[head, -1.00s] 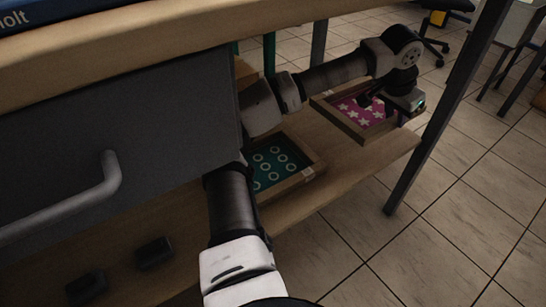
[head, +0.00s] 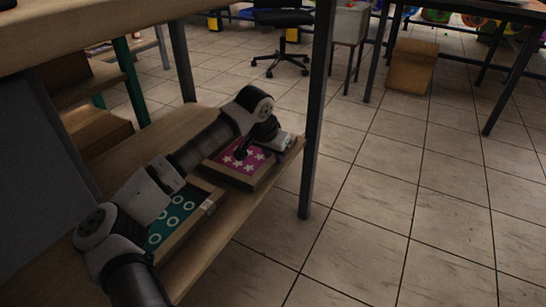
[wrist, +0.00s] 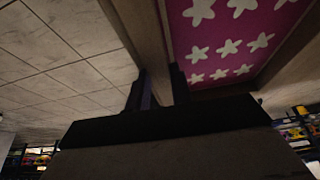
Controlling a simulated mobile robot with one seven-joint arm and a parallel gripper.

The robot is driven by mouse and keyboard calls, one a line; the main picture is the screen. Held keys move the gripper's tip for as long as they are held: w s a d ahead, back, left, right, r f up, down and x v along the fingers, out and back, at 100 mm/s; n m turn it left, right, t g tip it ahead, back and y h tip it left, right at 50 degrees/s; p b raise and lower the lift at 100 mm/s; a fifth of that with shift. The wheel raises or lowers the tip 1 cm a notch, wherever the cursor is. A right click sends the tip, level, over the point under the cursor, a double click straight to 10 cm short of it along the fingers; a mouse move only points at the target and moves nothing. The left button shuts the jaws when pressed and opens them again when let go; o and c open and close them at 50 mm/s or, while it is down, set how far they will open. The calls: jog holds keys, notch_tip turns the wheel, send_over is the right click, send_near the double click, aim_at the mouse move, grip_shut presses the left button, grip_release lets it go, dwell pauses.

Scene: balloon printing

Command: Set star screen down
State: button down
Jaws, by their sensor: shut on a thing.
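The star screen, a wooden frame around a magenta panel with white stars (head: 232,174), is at the far end of the low wooden shelf in the head view. Its panel and one frame side also show in the wrist view (wrist: 238,42). My gripper (wrist: 158,90) is shut on one side of that frame, with a finger on each face of the wood. In the head view my arm reaches along the shelf and hides part of the screen. I cannot tell whether the screen's underside touches the shelf.
A second framed screen, teal with pale rings (head: 172,222), lies on the shelf (head: 215,237) nearer to me, partly behind my arm. A dark table leg (head: 317,120) stands at the shelf's far corner. Open tiled floor (head: 400,210) lies to the right.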

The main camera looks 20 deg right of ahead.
jog(key=shift+r, duration=0.1)
jog(key=c, duration=1.2)
grip_release()
jog(key=shift+c, duration=0.2)
jog(key=p+v, duration=0.4)
jog(key=v, duration=0.8)
jog(key=shift+d, duration=0.1)
